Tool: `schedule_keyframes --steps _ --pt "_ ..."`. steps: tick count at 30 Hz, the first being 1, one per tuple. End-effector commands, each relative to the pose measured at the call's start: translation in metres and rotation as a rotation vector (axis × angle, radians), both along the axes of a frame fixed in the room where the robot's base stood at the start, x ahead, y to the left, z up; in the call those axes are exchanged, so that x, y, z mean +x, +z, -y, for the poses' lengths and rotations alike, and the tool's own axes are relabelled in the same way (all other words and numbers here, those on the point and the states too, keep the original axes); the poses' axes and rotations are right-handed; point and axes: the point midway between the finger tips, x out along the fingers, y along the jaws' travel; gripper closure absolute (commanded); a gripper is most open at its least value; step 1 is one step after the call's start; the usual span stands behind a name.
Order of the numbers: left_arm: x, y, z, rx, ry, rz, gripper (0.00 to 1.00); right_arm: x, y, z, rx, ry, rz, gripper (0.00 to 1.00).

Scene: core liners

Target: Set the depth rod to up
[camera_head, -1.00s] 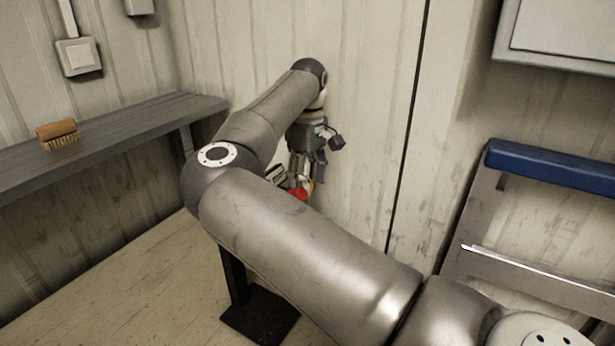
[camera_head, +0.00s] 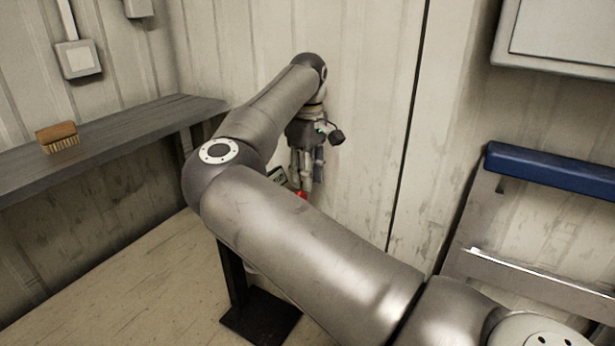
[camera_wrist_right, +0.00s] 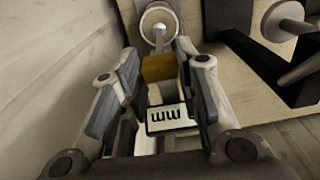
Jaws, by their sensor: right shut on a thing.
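My right gripper (camera_head: 304,182) points down near the back wall, beyond my right arm. In the right wrist view its two fingers (camera_wrist_right: 155,85) are on either side of a yellow-brown block (camera_wrist_right: 159,68), and it is shut on this block. The block appears to be a grip on the depth rod; a pale rod and round disc (camera_wrist_right: 160,28) show beyond it. A white plate with black marks (camera_wrist_right: 170,118) lies between the fingers, nearer the camera. In the head view a small red part (camera_head: 301,195) shows below the fingers, and my arm hides most of the device. My left gripper is out of view.
A dark stand foot (camera_head: 262,318) rests on the floor below my arm. A grey shelf (camera_head: 110,130) with a brush (camera_head: 58,136) runs along the left wall. A blue-edged rack (camera_head: 550,165) stands at the right. The floor at lower left is clear.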

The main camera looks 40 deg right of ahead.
Motion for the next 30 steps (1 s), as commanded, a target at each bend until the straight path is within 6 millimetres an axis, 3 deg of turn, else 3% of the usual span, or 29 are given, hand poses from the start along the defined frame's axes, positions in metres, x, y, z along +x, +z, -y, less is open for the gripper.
schedule_keyframes --steps 2,3,7,16,20,30 --pt "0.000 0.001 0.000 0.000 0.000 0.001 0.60 0.001 0.005 0.002 -0.011 0.001 0.009 1.00" --pt "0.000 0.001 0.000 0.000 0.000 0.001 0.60 0.001 0.005 0.002 -0.012 0.001 0.010 0.65" --pt "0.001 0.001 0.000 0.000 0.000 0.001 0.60 0.001 0.005 0.002 -0.010 0.001 0.008 0.48" --pt "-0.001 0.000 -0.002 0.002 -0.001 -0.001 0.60 0.001 0.003 0.001 -0.008 0.001 0.006 0.48" --pt "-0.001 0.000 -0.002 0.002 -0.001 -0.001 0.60 0.001 0.012 0.002 -0.008 0.001 0.008 0.48" --pt "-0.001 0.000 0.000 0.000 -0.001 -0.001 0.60 0.001 0.080 0.002 -0.010 0.002 0.008 0.48"
